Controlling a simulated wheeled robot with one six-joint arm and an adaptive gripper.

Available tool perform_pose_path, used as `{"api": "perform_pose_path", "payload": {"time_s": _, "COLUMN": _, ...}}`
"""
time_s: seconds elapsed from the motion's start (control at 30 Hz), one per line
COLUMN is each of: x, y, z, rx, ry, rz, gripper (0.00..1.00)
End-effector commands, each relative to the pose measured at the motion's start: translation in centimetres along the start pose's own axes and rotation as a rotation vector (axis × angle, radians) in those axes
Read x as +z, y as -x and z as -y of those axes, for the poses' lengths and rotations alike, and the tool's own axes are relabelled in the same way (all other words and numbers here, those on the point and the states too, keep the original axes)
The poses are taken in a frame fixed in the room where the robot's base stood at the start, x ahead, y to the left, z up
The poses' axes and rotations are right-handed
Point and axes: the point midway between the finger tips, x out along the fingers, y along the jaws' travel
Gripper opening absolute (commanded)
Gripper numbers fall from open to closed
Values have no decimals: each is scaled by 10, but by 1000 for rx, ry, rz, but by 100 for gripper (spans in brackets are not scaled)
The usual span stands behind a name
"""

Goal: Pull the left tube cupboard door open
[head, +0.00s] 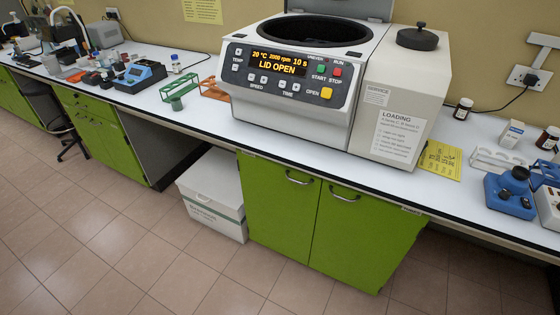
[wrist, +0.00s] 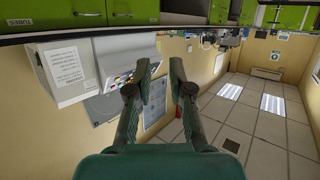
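The tube cupboard stands under the bench, with two green doors side by side. Its left door (head: 277,210) looks shut and has a curved metal handle (head: 299,178) near its top. The right door (head: 362,238) also looks shut, with its own handle (head: 345,197). The wrist view is upside down; there the left door (wrist: 134,7) shows at the top edge, with an upside-down "TUBES" label (wrist: 20,22) farther left. My gripper (wrist: 160,63) is open with nothing between its fingers, apart from the doors and handles. My gripper does not show in the head view.
A centrifuge (head: 290,85) with its lid open stands on the bench (head: 195,122) above the cupboard. A white box (head: 213,195) sits on the floor left of the cupboard. The tiled floor (head: 120,255) in front is clear.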

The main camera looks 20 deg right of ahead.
Motion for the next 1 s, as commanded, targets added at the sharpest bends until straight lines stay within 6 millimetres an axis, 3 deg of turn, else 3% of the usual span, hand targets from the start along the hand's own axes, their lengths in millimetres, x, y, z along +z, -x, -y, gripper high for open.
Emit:
{"api": "perform_pose_path", "payload": {"time_s": 0.3, "x": 50, "y": -90, "z": 1, "rx": 4, "ry": 276, "rz": 20, "gripper": 21}}
{"api": "perform_pose_path", "payload": {"time_s": 0.5, "x": 70, "y": -156, "z": -6, "rx": 29, "ry": 462, "rz": 43, "gripper": 21}}
{"api": "perform_pose_path", "payload": {"time_s": 0.77, "x": 74, "y": -249, "z": -21, "rx": 88, "ry": 695, "rz": 78, "gripper": 21}}
{"api": "perform_pose_path", "payload": {"time_s": 1.0, "x": 55, "y": -335, "z": -42, "rx": 168, "ry": 900, "rz": 121, "gripper": 21}}
